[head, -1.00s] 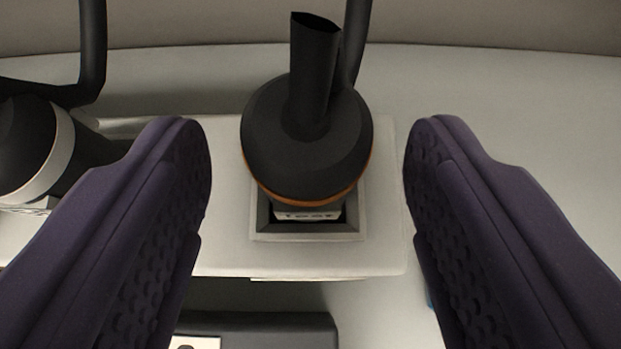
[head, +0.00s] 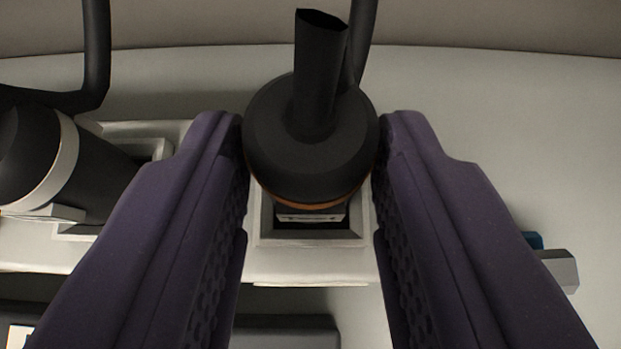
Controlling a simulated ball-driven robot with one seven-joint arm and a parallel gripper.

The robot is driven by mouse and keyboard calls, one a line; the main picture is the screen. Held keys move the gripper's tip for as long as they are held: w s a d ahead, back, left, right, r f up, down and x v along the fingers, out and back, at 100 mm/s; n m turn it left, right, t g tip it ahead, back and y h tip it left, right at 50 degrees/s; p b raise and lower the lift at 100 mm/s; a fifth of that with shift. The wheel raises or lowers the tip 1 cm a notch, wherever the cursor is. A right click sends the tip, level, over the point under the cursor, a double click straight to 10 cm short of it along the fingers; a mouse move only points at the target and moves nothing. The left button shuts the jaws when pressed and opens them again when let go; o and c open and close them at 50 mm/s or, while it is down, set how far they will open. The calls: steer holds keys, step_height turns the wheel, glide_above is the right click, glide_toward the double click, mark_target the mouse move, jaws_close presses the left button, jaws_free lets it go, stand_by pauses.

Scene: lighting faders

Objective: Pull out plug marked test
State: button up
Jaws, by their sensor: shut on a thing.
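A black round plug (head: 312,150) with an orange ring and a cable stub stands in the middle of the head view. A small light label shows under its ring; its lettering is too small to read now. The plug sits over a square socket (head: 262,232) in a pale panel. My gripper (head: 311,135) has its two purple fingers shut on the plug, one on each side, touching it near the fingertips. Whether the plug is still fully seated is hard to tell from above.
A second black plug (head: 28,160) with a white ring lies tilted at the left by another socket (head: 135,140). A black cable (head: 96,55) rises behind it. A grey and blue block (head: 556,268) is at the right. The pale surface right of the panel is mostly clear.

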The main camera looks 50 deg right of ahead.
steer(key=shift+r, duration=0.1)
steer(key=shift+r+p, duration=1.95)
steer(key=shift+r, duration=0.2)
steer(key=shift+r, duration=0.1)
